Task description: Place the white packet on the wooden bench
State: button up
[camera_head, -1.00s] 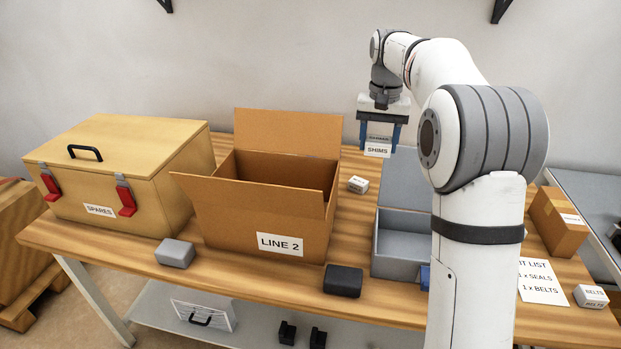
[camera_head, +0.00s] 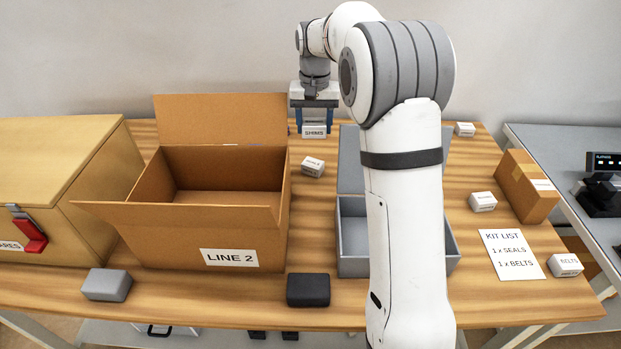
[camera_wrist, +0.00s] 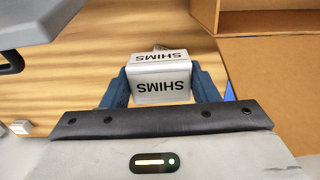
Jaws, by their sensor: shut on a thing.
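The white packet (camera_head: 314,132), labelled SHIMS, is held between the blue fingers of my gripper (camera_head: 313,124). In the wrist view the packet (camera_wrist: 162,88) sits squarely between the two fingers of my gripper (camera_wrist: 161,78), its label upside down. The gripper points down over the back part of the wooden bench (camera_head: 380,318), just right of the LINE 2 box. Wood also shows behind the packet in the wrist view. I cannot tell whether the packet touches the bench top.
An open cardboard LINE 2 box (camera_head: 229,257) stands left of the gripper. A small white box (camera_head: 312,166) lies in front of the packet. A grey open-lidded box (camera_head: 354,256) stands to the right, partly behind my arm. Bare wood lies around the packet.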

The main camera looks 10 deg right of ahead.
aim_at(314, 187)
notch_tip(314, 187, down, 18)
jog(key=shift+d+f, duration=0.1)
jog(key=shift+f, duration=0.1)
jog(key=shift+s, duration=0.1)
jog(key=shift+f, duration=0.1)
jog(key=o, duration=1.1)
notch_tip(314, 187, up, 12)
jog(key=shift+r, duration=0.15)
